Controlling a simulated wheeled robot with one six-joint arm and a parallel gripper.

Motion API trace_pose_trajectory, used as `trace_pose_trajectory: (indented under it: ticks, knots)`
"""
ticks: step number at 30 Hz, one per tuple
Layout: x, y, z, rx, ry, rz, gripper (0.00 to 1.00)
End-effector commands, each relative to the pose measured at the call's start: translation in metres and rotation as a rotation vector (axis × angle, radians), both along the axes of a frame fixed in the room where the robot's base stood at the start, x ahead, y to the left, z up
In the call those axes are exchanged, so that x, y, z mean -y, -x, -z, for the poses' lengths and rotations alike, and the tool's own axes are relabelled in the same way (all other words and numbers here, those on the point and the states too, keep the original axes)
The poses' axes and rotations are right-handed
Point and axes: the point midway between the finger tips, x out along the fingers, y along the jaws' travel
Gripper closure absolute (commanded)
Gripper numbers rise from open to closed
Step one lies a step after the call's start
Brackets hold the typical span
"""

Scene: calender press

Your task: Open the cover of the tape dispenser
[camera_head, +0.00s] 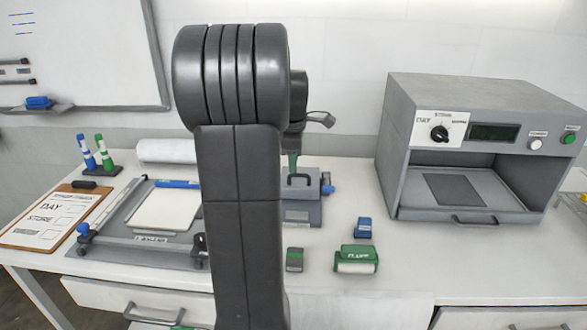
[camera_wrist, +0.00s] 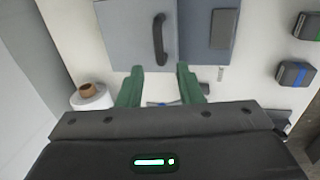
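A grey box with a dark bar handle, which appears to be the tape dispenser (camera_head: 301,215), stands on the table in the head view, partly hidden behind my arm. In the wrist view its grey cover (camera_wrist: 125,38) fills the top middle, with the dark handle (camera_wrist: 160,40) upright on it. The cover looks shut. My gripper (camera_wrist: 161,70) is open, its two green fingers spread to either side of the handle's line. The fingertips are just short of the handle's lower end, with nothing between them. In the head view only one green finger shows clearly, above the box.
A grey press (camera_head: 480,100) stands at the right. A board with paper (camera_head: 165,210) and a clipboard (camera_head: 45,222) lie left. A white roll (camera_head: 168,150) lies behind.

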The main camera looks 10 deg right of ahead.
Motion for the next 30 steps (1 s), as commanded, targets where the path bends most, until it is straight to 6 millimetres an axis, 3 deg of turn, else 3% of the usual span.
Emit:
trace_pose_trajectory:
  ticks: [6,18,23,30]
  knots:
    - [0.002,-0.005,0.028,-0.002,-0.001,0.000,0.67]
    - [0.002,-0.007,0.035,0.001,0.000,0.000,0.67]
    - [0.002,-0.007,0.035,0.001,0.000,0.000,0.99]
    - [0.002,-0.007,0.034,0.001,0.000,0.001,1.00]
